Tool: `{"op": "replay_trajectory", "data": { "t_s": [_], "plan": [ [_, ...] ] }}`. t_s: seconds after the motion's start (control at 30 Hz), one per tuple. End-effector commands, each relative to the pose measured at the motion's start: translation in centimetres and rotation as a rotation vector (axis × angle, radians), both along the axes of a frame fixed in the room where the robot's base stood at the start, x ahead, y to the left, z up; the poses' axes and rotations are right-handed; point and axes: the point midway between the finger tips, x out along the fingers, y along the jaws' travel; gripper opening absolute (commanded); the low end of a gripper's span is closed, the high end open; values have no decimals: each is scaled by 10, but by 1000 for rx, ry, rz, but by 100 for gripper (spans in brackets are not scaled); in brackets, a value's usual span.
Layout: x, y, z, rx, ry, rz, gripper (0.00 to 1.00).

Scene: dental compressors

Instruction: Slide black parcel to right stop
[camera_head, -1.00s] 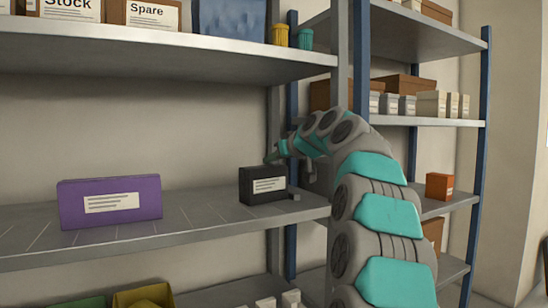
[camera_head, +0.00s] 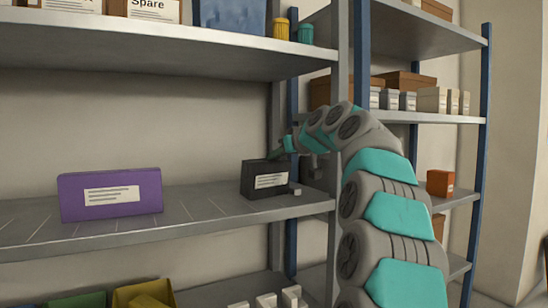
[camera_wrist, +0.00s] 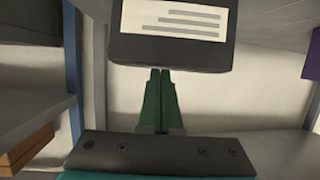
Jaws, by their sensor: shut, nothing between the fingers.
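The black parcel (camera_head: 262,187) with a white label stands upright on the middle shelf (camera_head: 200,217), near its right end. A small grey block (camera_head: 294,189), seemingly the right stop, sits at the parcel's right side; I cannot tell whether they touch.
A purple parcel (camera_head: 110,195) stands to the left on the same shelf, with free shelf between. The upper shelf (camera_head: 170,42) overhangs above. A grey upright post (camera_head: 340,90) stands right of my gripper. Bins (camera_head: 145,296) are on the lower shelf.

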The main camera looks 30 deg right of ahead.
Motion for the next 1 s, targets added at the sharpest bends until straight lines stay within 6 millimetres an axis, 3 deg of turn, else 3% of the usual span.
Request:
{"op": "replay_trajectory", "data": {
  "t_s": [0.03,0.07,0.5,0.77,1.0],
  "plan": [
    [3,1,-15,2,29,6,0],
    [3,1,-15,2,30,6,0],
    [3,7,2,2,25,6,0],
    [-29,3,7,0,17,3,0],
    [-68,-4,9,2,13,3,0]
  ]
}}
